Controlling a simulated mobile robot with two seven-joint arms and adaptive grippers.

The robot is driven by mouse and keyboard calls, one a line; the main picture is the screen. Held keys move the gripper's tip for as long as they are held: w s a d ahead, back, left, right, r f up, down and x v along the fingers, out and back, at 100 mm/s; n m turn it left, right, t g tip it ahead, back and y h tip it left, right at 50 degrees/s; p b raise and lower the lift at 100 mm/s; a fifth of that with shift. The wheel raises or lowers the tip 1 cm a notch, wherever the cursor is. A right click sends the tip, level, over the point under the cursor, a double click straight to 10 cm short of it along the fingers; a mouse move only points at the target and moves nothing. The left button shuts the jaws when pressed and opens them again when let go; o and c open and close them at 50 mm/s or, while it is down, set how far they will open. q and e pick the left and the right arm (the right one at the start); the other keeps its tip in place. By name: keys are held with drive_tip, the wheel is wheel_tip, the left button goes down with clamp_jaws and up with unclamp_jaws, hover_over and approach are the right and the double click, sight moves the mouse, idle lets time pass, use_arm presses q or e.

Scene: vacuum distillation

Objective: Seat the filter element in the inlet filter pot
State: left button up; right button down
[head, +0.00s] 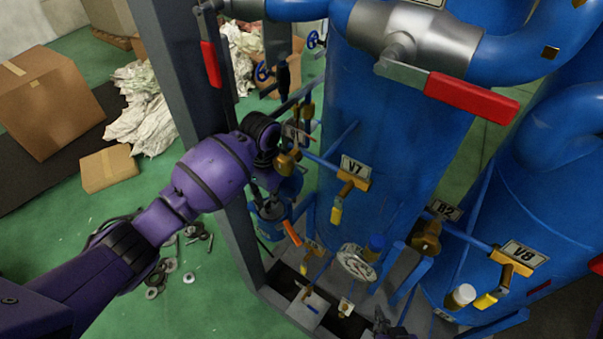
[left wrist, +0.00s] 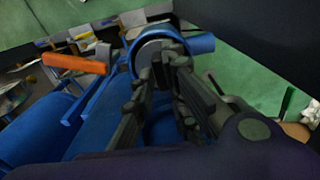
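My left gripper (head: 267,188) points down beside the grey frame post in the head view, partly hidden by its own wrist. In the left wrist view its dark fingers (left wrist: 164,68) converge, with their tips close together over the round mouth of a blue pot (left wrist: 199,43). This appears to be the inlet filter pot, which also shows low beside the post in the head view (head: 270,229). I cannot make out the filter element; the fingers cover the pot's middle, and whether they grip anything is unclear. A dark piece at the head view's bottom edge may be my right gripper (head: 384,325).
The grey frame post (head: 190,90) stands close to my left arm. Blue vessels (head: 385,150), pipes and tagged valves such as V7 (head: 354,168) crowd the right. A red-handled valve (head: 470,97) juts out above. Loose metal parts and cartons (head: 45,100) lie on the green floor.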

use_arm(q)
drive_tip(key=shift+o, duration=1.4)
drive_tip(key=shift+r, duration=0.1)
wheel_tip(320, 180, up, 9)
drive_tip(key=shift+f, duration=0.2)
drive_tip(key=shift+s+f, duration=0.1)
